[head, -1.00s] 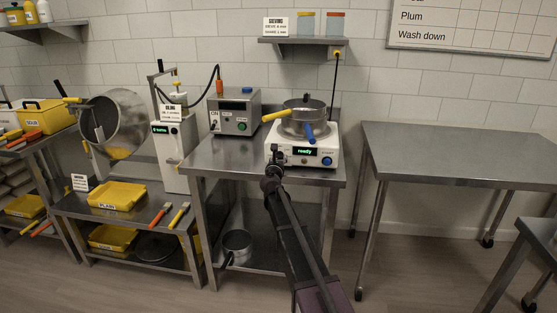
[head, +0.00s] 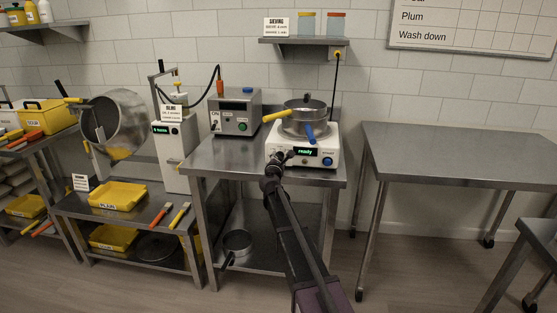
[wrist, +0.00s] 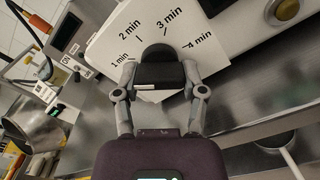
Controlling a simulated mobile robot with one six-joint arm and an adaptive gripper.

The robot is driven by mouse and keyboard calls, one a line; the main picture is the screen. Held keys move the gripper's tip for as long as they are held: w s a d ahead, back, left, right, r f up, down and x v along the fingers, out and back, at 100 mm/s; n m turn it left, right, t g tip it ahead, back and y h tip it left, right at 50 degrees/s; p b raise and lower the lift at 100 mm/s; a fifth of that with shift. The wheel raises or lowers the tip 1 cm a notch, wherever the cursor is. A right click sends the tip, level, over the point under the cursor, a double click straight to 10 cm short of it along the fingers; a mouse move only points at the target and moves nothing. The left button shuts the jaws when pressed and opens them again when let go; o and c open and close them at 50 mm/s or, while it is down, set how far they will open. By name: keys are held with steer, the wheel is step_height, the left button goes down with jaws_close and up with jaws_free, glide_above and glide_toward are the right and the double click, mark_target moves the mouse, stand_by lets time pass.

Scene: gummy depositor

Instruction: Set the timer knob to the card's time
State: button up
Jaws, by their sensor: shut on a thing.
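The white sieving machine (head: 322,152) stands on the steel table. Its green display (head: 305,151) reads "ready". The black timer knob (wrist: 158,54) sits on its front, with 1, 2, 3 and 4 min marks around it in the wrist view. My gripper (wrist: 160,76) has a finger on each side of the knob and is shut on it; it also shows in the head view (head: 282,160). I cannot tell which mark the knob points to. A card (head: 277,27) headed "SIEVING" stands on the wall shelf; its smaller lines are too small to read.
A sieve pan (head: 304,110) with yellow and blue handles sits on the machine. A grey control box (head: 235,113) stands left of it. The right-hand table (head: 450,150) is clear.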

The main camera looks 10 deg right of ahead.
steer(key=shift+w+a, duration=0.1)
steer(key=shift+w, duration=0.05)
stand_by(0.3)
steer(key=o, duration=1.2)
steer(key=shift+c, duration=0.2)
steer(key=v, duration=1.2)
